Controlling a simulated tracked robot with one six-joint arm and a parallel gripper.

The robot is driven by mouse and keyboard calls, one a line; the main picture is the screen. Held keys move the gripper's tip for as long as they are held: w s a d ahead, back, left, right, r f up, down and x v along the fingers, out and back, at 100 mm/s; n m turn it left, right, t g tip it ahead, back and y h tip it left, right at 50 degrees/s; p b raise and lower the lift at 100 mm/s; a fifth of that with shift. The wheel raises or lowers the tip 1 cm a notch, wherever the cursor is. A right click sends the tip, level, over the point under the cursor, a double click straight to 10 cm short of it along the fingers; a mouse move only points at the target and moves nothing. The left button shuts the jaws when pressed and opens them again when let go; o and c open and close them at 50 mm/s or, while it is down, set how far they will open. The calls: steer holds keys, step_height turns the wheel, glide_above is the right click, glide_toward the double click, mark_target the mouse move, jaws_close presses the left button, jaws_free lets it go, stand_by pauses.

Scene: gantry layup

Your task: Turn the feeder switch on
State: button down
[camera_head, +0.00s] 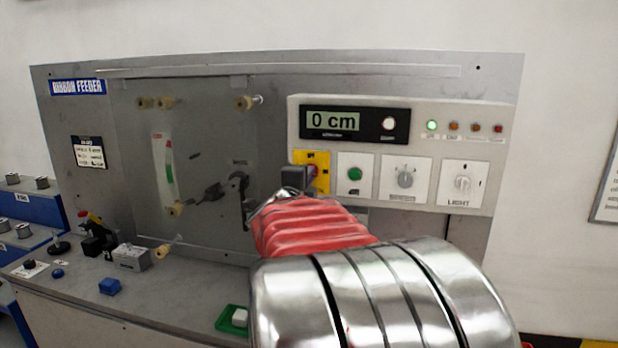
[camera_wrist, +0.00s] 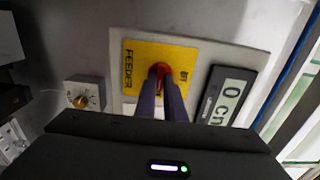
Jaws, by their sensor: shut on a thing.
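The feeder switch is a red knob on a yellow plate. In the wrist view the red knob (camera_wrist: 160,72) sits near the middle of the yellow plate (camera_wrist: 138,60) marked FEEDER. My gripper (camera_wrist: 161,82) has its two dark fingers shut on the red knob there. In the head view the yellow plate (camera_head: 324,160) is on the control panel, under the display, and my gripper (camera_head: 296,178) is in front of it, hiding most of the knob. The knob's exact angle is hard to tell.
The display (camera_head: 338,121) reads 0 cm. A green lamp (camera_head: 432,125) is lit at the panel's upper right. Right of the feeder plate are a green button (camera_head: 354,174), a grey knob (camera_head: 405,178) and a LIGHT switch (camera_head: 463,183).

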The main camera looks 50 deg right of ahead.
steer(key=shift+a+f, duration=0.1)
steer(key=shift+f, duration=0.25)
steer(key=c, duration=2)
jaws_free()
steer(key=shift+r, duration=0.1)
steer(key=shift+o, duration=0.8)
steer(key=shift+r, duration=0.1)
steer(key=shift+a, duration=0.1)
steer(key=v, duration=1.3)
steer(key=shift+s+a, duration=0.2)
